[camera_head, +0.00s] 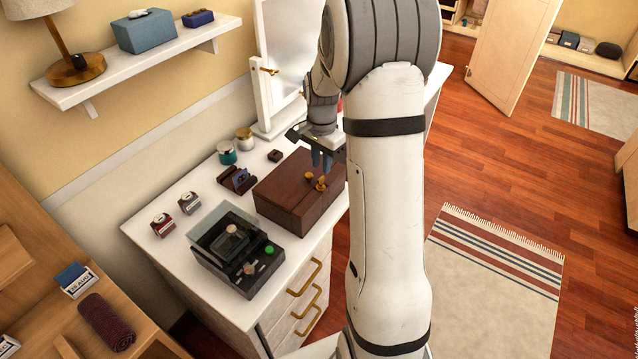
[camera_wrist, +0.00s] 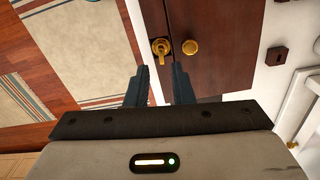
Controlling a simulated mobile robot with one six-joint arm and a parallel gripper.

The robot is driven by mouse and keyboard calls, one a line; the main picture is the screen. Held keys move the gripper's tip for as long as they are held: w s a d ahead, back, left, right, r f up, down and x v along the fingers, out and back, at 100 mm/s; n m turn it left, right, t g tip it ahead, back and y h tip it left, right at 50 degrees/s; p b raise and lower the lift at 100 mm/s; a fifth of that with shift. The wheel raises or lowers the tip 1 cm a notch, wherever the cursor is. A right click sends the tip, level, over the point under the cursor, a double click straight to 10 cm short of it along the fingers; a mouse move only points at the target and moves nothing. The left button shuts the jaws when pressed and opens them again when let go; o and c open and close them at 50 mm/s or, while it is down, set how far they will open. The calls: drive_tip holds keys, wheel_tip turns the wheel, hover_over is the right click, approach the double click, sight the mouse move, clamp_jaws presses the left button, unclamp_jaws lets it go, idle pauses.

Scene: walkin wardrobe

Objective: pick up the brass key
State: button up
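The brass key (camera_wrist: 163,47) shows in the wrist view, at the front edge of the dark wooden box (camera_wrist: 222,40). It appears to sit in the box's lock, beside a round brass knob (camera_wrist: 190,47). In the head view the key (camera_head: 321,185) and the knob (camera_head: 309,176) are small, close together on the box (camera_head: 290,205). My gripper (camera_head: 322,166) hangs just above them. In the wrist view my gripper's fingers (camera_wrist: 160,69) are apart with nothing between them, and the key lies just beyond the gap. I see no contact with it.
The box stands on a white dresser (camera_head: 185,265). A dark glass-lidded case (camera_head: 236,250), small jars (camera_head: 227,153) and little boxes are to its left. A mirror (camera_head: 285,55) stands behind. A striped rug (camera_head: 490,290) lies on the open floor at right.

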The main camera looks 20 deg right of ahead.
sight(321, 178)
wheel_tip(321, 178, down, 6)
drive_tip(key=shift+f+p, duration=0.2)
drive_tip(key=shift+p, duration=0.4)
clamp_jaws()
